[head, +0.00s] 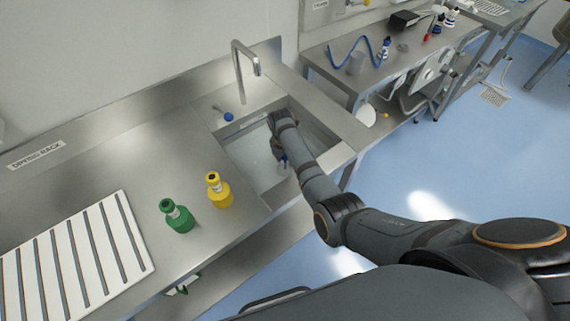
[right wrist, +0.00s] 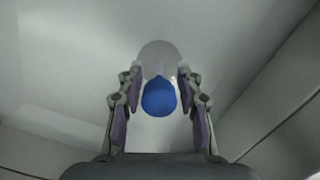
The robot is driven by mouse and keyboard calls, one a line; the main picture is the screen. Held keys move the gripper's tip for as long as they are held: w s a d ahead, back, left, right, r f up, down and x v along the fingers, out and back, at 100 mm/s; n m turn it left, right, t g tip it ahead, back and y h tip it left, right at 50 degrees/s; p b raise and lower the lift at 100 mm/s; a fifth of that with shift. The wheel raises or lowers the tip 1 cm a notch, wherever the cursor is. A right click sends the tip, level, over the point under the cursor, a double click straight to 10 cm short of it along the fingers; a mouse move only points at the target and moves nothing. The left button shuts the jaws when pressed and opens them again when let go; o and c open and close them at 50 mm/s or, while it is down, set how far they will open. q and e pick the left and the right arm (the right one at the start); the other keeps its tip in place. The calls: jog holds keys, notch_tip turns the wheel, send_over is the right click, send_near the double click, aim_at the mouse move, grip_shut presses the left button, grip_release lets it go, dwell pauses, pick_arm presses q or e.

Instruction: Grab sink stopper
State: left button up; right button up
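My right gripper (right wrist: 161,88) points down into the steel sink (head: 246,165). In the right wrist view its two fingers are apart, one on each side of a blue rounded piece (right wrist: 159,97). A narrow gap seems to show on both sides of it. I cannot tell for sure whether this is the sink stopper. In the head view, my right gripper (head: 280,150) is partly hidden by its arm, with a small blue-and-clear thing (head: 283,160) below it. My left gripper is not in view.
A tall tap (head: 240,70) stands behind the sink, with a small blue-ended fitting (head: 228,116) beside it. A green bottle (head: 177,216) and a yellow bottle (head: 218,190) stand left of the sink. A white slatted rack (head: 75,255) lies at far left.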

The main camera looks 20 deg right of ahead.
jog(key=shift+w+d+f, duration=0.1)
jog(key=shift+w+f, duration=0.05)
jog(key=shift+f, duration=0.7)
grip_shut()
jog(key=shift+r, duration=0.15)
notch_tip(320, 180, up, 10)
jog(key=shift+f, duration=0.1)
